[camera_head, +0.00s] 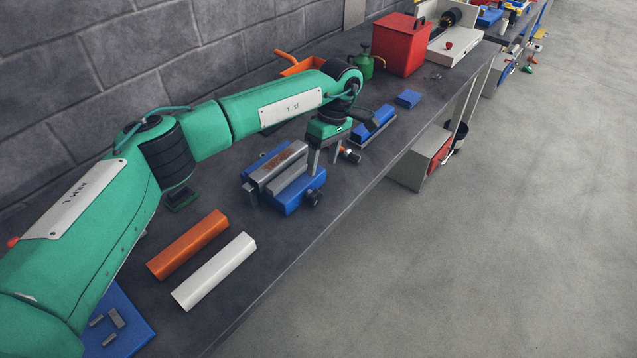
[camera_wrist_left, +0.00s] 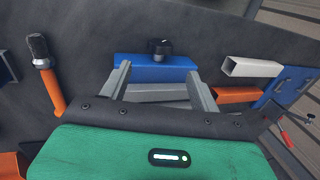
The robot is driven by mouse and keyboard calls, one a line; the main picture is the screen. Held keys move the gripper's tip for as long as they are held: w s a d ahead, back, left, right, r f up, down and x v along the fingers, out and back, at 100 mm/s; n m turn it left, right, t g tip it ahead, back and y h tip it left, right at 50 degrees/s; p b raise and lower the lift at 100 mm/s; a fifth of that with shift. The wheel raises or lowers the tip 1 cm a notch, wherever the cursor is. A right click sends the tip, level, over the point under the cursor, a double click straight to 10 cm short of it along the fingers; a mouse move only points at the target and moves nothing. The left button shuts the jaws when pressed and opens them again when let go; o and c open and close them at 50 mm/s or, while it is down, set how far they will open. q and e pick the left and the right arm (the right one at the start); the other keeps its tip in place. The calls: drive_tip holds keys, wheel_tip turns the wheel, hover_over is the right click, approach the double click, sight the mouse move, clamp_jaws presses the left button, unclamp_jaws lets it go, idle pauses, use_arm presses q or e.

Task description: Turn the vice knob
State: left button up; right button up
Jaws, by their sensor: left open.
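The vice (camera_head: 290,198) has a blue body with grey jaws and sits on the dark bench in the middle of the head view. Its black knob (camera_head: 315,197) sticks out of the side towards the bench's front edge. In the left wrist view the knob (camera_wrist_left: 160,48) stands on the far side of the blue vice body (camera_wrist_left: 150,70). My left gripper (camera_head: 323,166) is open, fingers pointing down, above and just beside the vice. In the left wrist view the open fingers (camera_wrist_left: 159,72) lie on either side of the knob's line, with the knob beyond the tips. My right gripper is not in view.
An orange bar (camera_head: 188,244) and a white bar (camera_head: 214,270) lie on the near bench. A tool with an orange handle (camera_wrist_left: 52,90) lies close to the gripper. A blue block (camera_head: 373,127), a green can (camera_head: 364,64) and a red box (camera_head: 400,45) are further back.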

use_arm(q)
drive_tip(key=shift+b+v, duration=0.4)
drive_tip(key=shift+v, duration=1.8)
